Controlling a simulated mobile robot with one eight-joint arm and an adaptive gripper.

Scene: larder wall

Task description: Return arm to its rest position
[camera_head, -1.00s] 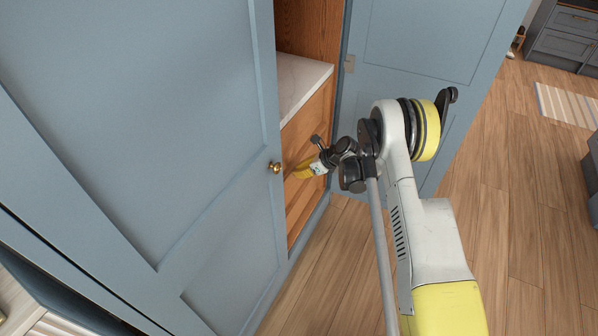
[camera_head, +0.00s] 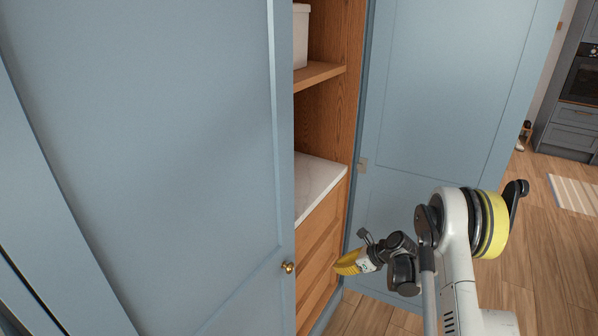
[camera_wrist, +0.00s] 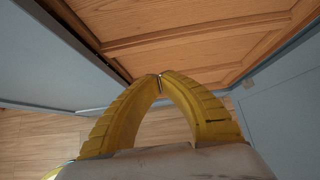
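My gripper (camera_head: 337,269) is in front of the wooden drawer fronts (camera_head: 318,262) inside the open cupboard, right of the brass knob (camera_head: 288,267). In the wrist view its two yellow fingers curve together and meet at the tips (camera_wrist: 160,77). Nothing shows between them. The fingers point toward the wooden panelled front (camera_wrist: 190,40), and a gap seems to lie between them. My arm is bent and reaches in from the lower right.
A blue door (camera_head: 150,150) with the brass knob covers the left. Another blue door (camera_head: 445,90) stands open at the right. Inside are a pale counter (camera_head: 318,182), a wooden shelf (camera_head: 318,76) and a white container (camera_head: 300,35).

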